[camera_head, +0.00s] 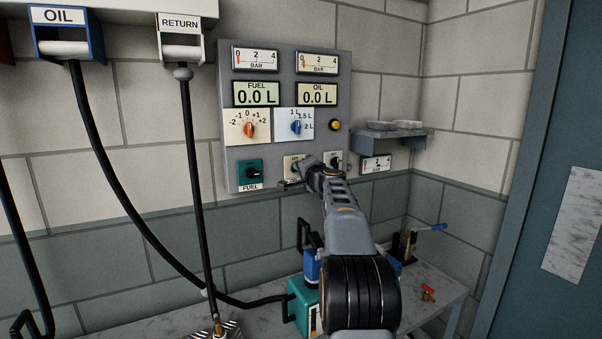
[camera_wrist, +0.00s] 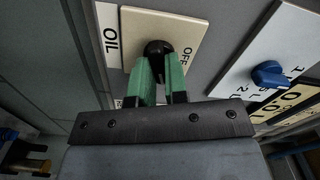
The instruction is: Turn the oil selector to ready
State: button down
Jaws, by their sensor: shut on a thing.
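The oil selector is a black knob (camera_wrist: 157,48) on a cream plate (camera_wrist: 193,28), with a white OIL label beside it and OFF lettering on the plate. My gripper (camera_wrist: 160,66) has its green fingers shut on the knob, one on each side. In the head view the cream plate (camera_head: 290,162) shows in the lower row of the grey panel, partly covered by my gripper (camera_head: 304,173). The knob itself is hidden there, and I cannot tell which mark it points to.
The green FUEL selector (camera_head: 249,173) is to the left and another plate (camera_head: 333,159) to the right. Above are the orange knob (camera_head: 249,130) and blue knob (camera_head: 296,127). A small shelf (camera_head: 400,134) juts out at right. Hoses hang at left; a bench (camera_head: 175,324) stands below.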

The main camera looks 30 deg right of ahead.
jog(key=shift+f+m, duration=0.1)
jog(key=shift+m, duration=1.9)
jog(key=c, duration=1.1)
grip_release()
jog(key=shift+c, duration=0.2)
jog(key=shift+s, duration=0.1)
jog(key=s+a+b, duration=0.1)
jog(key=s+b, duration=0.4)
jog(key=s, duration=0.8)
jog(key=shift+s+a, duration=0.25)
jog(key=shift+a, duration=0.15)
